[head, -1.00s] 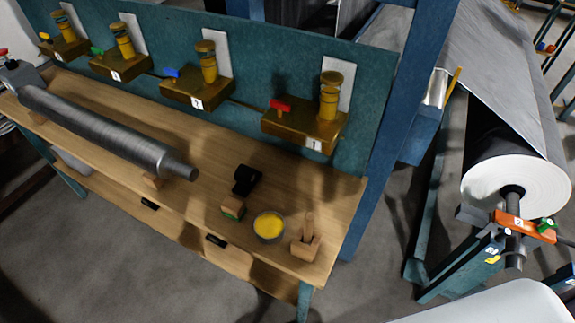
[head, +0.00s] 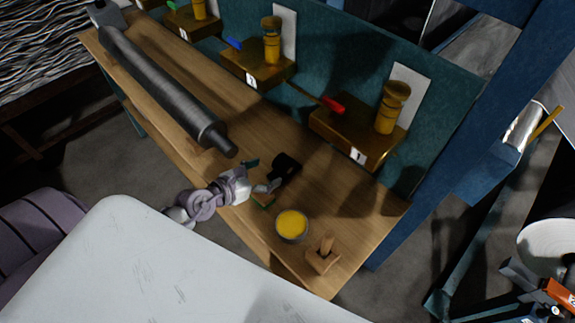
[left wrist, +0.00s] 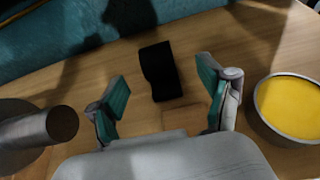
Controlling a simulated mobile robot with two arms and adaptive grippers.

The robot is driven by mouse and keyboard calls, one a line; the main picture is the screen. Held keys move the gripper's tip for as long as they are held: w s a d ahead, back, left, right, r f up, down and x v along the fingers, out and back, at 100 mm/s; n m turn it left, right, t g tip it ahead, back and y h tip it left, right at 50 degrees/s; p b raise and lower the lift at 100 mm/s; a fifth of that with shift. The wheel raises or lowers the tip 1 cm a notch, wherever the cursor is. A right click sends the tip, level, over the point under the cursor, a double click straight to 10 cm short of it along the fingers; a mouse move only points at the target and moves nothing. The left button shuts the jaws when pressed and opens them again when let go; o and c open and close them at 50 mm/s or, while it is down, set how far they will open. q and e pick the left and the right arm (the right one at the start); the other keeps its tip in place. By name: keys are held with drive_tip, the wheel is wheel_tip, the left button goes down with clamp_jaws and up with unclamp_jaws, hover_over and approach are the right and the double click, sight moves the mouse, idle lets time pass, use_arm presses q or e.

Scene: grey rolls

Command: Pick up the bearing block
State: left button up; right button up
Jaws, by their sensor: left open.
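The bearing block appears to be the small black block (head: 288,166) on the wooden bench; it also shows in the left wrist view (left wrist: 160,72). My left gripper (head: 262,175) is open, with green-padded fingers, just on the near side of the black block. In the left wrist view the open gripper (left wrist: 162,85) points at the block, which lies beyond and between the fingertips. I see no contact. My right gripper is not in view.
A bowl of yellow stuff (head: 291,225) stands close to the right of the gripper. A wooden holder with a peg (head: 323,256) is near the bench end. A grey roller (head: 160,85) lies to the left. Brass valve units (head: 350,130) line the teal back panel.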

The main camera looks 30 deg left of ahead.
sight(281, 162)
use_arm(q)
drive_tip(key=x, duration=0.3)
drive_tip(key=shift+w, duration=0.2)
drive_tip(key=x, duration=0.5)
drive_tip(key=shift+w+a, duration=0.15)
drive_tip(key=shift+w, duration=0.1)
drive_tip(key=shift+s, duration=0.1)
drive_tip(key=shift+c, duration=0.8)
clamp_jaws()
drive_tip(key=shift+r, duration=0.1)
